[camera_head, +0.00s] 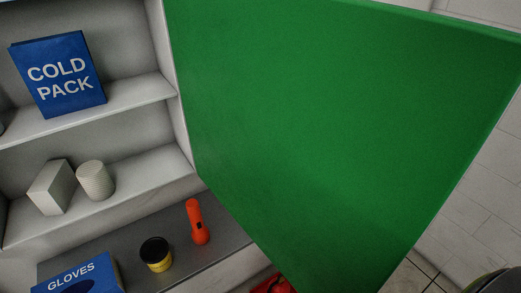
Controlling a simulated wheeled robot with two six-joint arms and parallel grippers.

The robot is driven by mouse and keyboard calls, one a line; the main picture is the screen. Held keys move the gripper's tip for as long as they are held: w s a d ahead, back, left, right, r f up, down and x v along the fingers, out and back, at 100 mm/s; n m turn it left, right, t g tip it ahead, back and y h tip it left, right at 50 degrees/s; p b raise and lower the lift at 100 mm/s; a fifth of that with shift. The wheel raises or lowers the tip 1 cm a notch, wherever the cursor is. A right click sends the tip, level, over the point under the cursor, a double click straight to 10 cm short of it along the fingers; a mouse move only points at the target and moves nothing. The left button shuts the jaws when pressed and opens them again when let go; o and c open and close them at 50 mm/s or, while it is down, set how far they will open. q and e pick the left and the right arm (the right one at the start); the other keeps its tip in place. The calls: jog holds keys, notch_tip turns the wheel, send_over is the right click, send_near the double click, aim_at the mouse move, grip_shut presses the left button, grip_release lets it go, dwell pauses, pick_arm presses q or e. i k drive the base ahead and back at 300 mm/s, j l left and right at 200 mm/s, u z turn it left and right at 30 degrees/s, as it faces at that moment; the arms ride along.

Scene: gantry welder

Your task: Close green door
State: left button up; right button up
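The green door (330,130) is a large flat panel that fills the middle and right of the view. It stands wide open, swung out to the right from the white cabinet (168,60), with its hinged edge along the cabinet's right side wall. No handle shows on the visible face. Neither of my grippers can be made out in this view.
The shelves hold a blue cold pack box (58,75), a grey block (52,187), a pale roll (95,180), an orange flashlight (197,222), a yellow-black tin (156,254) and a gloves box (80,276). A dark rounded object (498,282) shows at bottom right, partly cut off.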

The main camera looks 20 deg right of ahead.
aim_at(334, 134)
jog(key=l+u, duration=0.3)
jog(key=l, duration=0.2)
jog(key=l+u, duration=0.3)
jog(key=l, duration=0.25)
jog(key=k+l+u, duration=0.25)
jog(key=l, duration=0.2)
jog(key=i+l, duration=0.05)
jog(key=i, duration=0.05)
